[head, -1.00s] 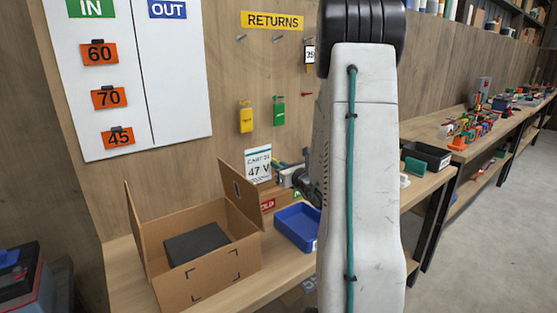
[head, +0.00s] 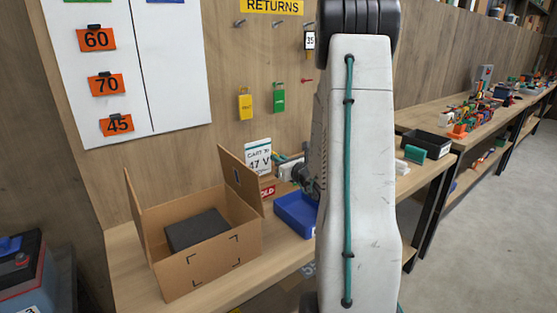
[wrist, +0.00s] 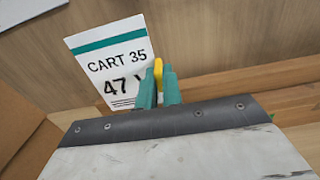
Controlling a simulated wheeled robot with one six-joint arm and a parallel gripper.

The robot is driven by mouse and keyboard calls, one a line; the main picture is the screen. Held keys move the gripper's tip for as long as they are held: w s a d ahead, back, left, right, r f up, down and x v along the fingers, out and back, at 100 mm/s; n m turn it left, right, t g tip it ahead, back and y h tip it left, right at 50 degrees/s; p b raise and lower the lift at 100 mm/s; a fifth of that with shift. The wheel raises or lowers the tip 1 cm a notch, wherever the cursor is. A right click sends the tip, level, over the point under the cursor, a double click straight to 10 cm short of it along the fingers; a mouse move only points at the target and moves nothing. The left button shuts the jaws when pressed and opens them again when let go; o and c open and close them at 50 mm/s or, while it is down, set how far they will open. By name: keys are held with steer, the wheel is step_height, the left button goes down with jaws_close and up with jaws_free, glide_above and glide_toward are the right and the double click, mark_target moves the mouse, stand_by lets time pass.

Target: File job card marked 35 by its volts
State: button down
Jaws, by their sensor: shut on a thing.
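The job card (head: 258,158) is white with a teal stripe, and reads CART 35 and 47 V in the wrist view (wrist: 108,60). My gripper (head: 280,160) holds it upright at its right edge, above the bench and behind the open cardboard box. The teal fingers of my gripper (wrist: 158,86) are shut there, with a small yellow piece between them. The last part of the card's voltage line is covered by the fingers in the wrist view. A red label (head: 267,192) reading OLD, partly hidden, sits just below the card.
The open cardboard box (head: 215,268) holds a dark slab (head: 197,229). A blue tray (head: 296,214) stands to its right. Yellow (head: 245,104) and green (head: 279,98) tags hang on the wall. A white board (head: 172,80) carries orange tags 60, 70 and 45. My arm hides part of the bench.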

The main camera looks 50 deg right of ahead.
steer(key=shift+f, duration=0.25)
steer(key=shift+f, duration=1.1)
steer(key=shift+f, duration=0.2)
steer(key=c, duration=1)
jaws_free()
steer(key=v, duration=0.7)
